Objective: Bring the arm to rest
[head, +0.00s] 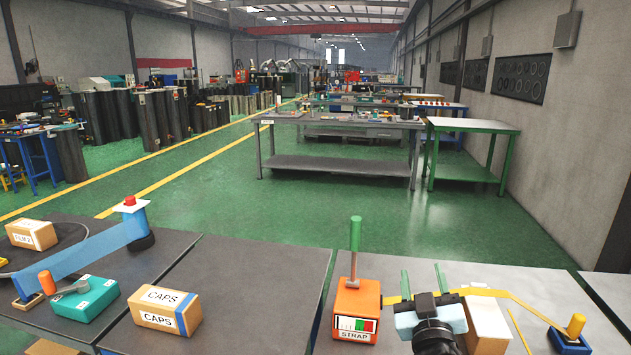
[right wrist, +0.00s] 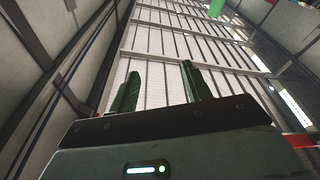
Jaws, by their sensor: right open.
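My right gripper (head: 423,282) shows at the lower right of the head view, above the dark table. Its two green fingers point up and stand apart, with nothing between them. In the right wrist view the gripper (right wrist: 157,82) is also open and empty, and its fingers point toward the roof. My left gripper is in neither view.
An orange strap box (head: 356,306) with a green post stands left of my right gripper. A cardboard box (head: 487,325) and a yellow strap (head: 520,295) lie close on its right. A CAPS box (head: 165,308) and a teal block (head: 87,300) are on the left table.

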